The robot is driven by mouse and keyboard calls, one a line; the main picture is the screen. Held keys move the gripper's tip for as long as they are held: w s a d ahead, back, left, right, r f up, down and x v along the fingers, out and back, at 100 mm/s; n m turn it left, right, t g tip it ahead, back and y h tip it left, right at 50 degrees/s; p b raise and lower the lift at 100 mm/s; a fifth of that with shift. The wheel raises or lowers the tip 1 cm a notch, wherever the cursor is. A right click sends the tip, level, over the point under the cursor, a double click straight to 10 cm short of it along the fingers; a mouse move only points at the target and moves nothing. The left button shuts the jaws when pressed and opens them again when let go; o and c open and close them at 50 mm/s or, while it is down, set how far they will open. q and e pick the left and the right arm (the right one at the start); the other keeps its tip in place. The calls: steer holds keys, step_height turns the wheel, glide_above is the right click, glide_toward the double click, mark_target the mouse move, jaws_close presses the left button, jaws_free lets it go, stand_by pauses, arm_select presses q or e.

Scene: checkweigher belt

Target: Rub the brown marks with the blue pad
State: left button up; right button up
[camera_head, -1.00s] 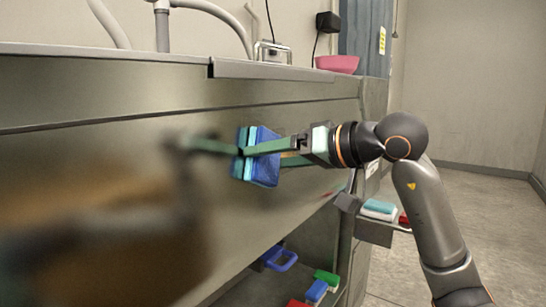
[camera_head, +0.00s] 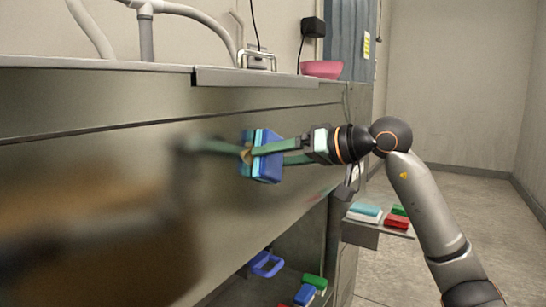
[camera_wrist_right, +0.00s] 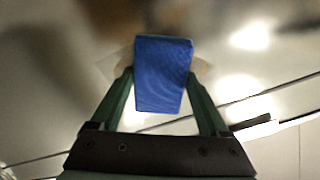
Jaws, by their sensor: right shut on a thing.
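The blue pad (camera_head: 267,156) is held between the green fingers of my right gripper (camera_head: 270,149), against or very close to the shiny steel front panel (camera_head: 120,165); I cannot tell whether it touches. The pad's blue back fills the space between the fingertips in the right wrist view (camera_wrist_right: 163,75). A small brown mark (camera_head: 246,155) shows at the pad's left edge. In the right wrist view a pale tan patch (camera_wrist_right: 203,69) shows on both sides of the pad, which covers its middle. The panel mirrors the pad and fingers. My left gripper is not in view.
A side shelf (camera_head: 360,231) holds teal, red and green blocks below my right arm. A lower shelf has a blue handled item (camera_head: 266,264) and several coloured blocks. A pink bowl (camera_head: 322,69) and pipes stand above the panel. Open floor lies at right.

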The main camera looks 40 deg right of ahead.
mark_target(265, 161)
steer(key=shift+w+d+p, duration=0.95)
steer(key=shift+w+d, duration=0.15)
steer(key=shift+d, duration=1.6)
steer(key=shift+s+a+f+b, duration=0.1)
steer(key=shift+s+a, duration=0.25)
steer(key=shift+a, duration=0.55)
steer(key=shift+s+a+r+b, duration=0.1)
steer(key=shift+s+a, duration=0.25)
steer(key=shift+a, duration=0.5)
steer(key=shift+s+a+f+b, duration=0.1)
steer(key=shift+s+a, duration=0.25)
steer(key=shift+a, duration=0.55)
steer(key=shift+s+a, duration=0.4)
steer(key=shift+a, duration=0.45)
steer(key=shift+s+a, duration=0.35)
steer(key=shift+a, duration=0.45)
steer(key=shift+s+a+p, duration=0.2)
steer(key=shift+s+a, duration=0.1)
steer(key=shift+a, duration=0.5)
steer(key=shift+s+a+p, duration=0.15)
steer(key=shift+s+a, duration=0.15)
steer(key=shift+a, duration=0.45)
